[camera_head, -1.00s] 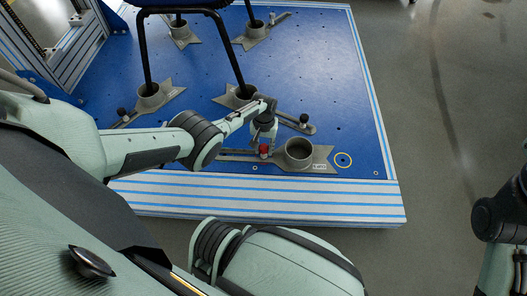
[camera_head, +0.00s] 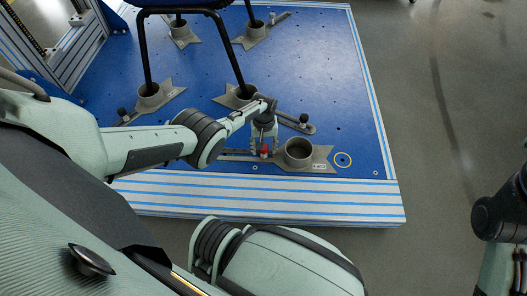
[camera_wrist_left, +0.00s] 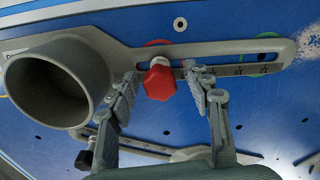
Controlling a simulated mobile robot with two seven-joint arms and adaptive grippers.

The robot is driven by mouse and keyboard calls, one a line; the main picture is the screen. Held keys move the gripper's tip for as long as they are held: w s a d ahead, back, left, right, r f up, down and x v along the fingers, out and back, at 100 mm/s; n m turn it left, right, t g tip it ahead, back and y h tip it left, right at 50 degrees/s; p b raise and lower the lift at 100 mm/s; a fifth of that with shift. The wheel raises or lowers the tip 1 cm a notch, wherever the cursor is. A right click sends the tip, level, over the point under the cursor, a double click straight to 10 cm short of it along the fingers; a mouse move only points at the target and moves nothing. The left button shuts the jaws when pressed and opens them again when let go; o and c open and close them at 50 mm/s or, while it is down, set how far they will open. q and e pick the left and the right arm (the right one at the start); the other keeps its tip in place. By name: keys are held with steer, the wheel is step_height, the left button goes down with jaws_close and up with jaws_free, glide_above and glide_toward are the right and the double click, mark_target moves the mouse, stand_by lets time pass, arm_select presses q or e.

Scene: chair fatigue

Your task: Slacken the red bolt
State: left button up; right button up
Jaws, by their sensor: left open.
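The red bolt (camera_head: 264,152) stands in the slot of a grey slotted bracket (camera_head: 318,160) near the front edge of the blue plate. In the left wrist view the red bolt (camera_wrist_left: 158,82) has a faceted head. My left gripper (camera_head: 264,149) is open above the bracket, its fingers on either side of the bolt head. The left wrist view shows the gripper (camera_wrist_left: 162,90) with a gap between each finger and the bolt. The bracket's round cup (camera_wrist_left: 58,82) is close beside the left finger in that view. My right gripper is out of view.
A chair's black legs (camera_head: 232,55) stand in cups of other grey brackets on the blue plate (camera_head: 345,110). A bracket with a black knob (camera_head: 304,118) lies just behind my left gripper.

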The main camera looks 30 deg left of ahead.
arm_select(q)
steer(key=m, duration=0.3)
steer(key=shift+m, duration=0.3)
steer(key=m, duration=0.3)
steer(key=shift+m, duration=0.4)
steer(key=m, duration=0.3)
steer(key=shift+m+b, duration=0.3)
steer(key=shift+m, duration=0.1)
